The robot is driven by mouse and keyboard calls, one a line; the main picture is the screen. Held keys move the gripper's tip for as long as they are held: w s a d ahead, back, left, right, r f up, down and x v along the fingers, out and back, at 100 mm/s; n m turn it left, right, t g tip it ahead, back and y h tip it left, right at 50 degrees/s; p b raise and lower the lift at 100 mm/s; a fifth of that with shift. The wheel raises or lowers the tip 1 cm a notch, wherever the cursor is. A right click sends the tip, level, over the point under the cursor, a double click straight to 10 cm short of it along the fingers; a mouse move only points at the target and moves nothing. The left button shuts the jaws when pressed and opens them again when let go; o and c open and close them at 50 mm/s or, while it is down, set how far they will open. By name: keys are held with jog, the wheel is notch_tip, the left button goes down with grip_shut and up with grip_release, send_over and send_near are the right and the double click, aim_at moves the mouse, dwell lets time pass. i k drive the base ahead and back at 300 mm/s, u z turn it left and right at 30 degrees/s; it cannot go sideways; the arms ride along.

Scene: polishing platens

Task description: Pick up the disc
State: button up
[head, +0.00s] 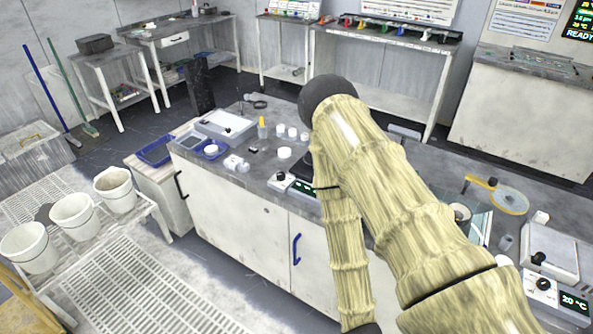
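Only the head view is given. My arm, in a ribbed yellowish cover, rises from the lower right to a dark elbow and bends back down to the bottom edge. My gripper is outside the picture. Which thing is the disc is not certain. A flat round white piece (285,152) lies on the grey counter (262,172), left of my arm. Another white round piece (211,149) sits in a blue dish (216,154) farther left. My arm hides part of the counter.
Several small white cylinders (293,132) and a yellow-topped bottle (262,128) stand near the round piece. A white device (225,125) is behind. Right of my arm are a yellow-rimmed round tool (510,201) and a scale (551,250). Buckets (74,217) stand at left.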

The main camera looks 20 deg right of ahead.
aim_at(283, 152)
jog(key=u, duration=0.05)
jog(key=k, duration=0.5)
jog(key=z, duration=0.85)
jog(key=i, duration=0.95)
jog(key=u, duration=0.7)
